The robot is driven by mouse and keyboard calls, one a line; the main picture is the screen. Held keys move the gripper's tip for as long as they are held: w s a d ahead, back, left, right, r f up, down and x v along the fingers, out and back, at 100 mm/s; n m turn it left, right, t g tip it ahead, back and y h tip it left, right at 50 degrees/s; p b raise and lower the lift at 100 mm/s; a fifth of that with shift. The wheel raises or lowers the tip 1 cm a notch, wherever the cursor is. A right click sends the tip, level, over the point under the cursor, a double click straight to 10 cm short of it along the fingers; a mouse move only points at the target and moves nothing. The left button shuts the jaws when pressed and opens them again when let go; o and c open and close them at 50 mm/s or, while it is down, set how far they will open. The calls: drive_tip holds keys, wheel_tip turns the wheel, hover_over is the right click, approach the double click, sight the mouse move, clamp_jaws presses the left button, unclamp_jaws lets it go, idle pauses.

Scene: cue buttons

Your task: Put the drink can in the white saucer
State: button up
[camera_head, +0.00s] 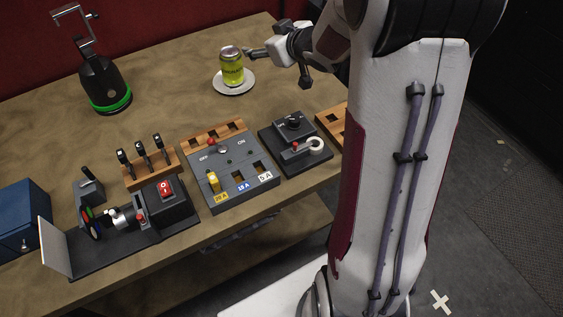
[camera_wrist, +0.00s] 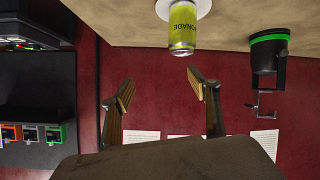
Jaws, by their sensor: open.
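The drink can (camera_head: 231,66) is yellow-green with a silver top. It stands upright on the white saucer (camera_head: 240,89) near the back middle of the table. In the wrist view the can (camera_wrist: 182,27) appears beyond the fingertips, and part of the saucer (camera_wrist: 204,6) shows at the top edge. My gripper (camera_head: 276,66) is to the right of the can, apart from it. In the wrist view my gripper (camera_wrist: 160,87) has its two fingers spread wide with nothing between them.
A black device with a green ring (camera_head: 107,84) stands at the back left. A grey fuse panel (camera_head: 232,170), a switch box (camera_head: 295,142) and a small machine (camera_head: 130,220) line the front. A blue box (camera_head: 22,217) is at left. The table between is clear.

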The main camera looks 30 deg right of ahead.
drive_tip(key=s+a+r+m+g+h, duration=0.3)
drive_tip(key=s+r, duration=0.4)
drive_tip(key=s, duration=0.6)
drive_tip(key=s+a+f+g+y, duration=0.1)
drive_tip(key=s+a, duration=0.5)
drive_tip(key=s, duration=0.6)
drive_tip(key=s+a+f+g+y, duration=0.1)
drive_tip(key=s+a+f+g, duration=0.1)
drive_tip(key=s+a, duration=0.5)
drive_tip(key=s+g, duration=0.1)
drive_tip(key=s, duration=0.4)
drive_tip(key=shift+f+y, duration=0.2)
drive_tip(key=shift+y, duration=0.1)
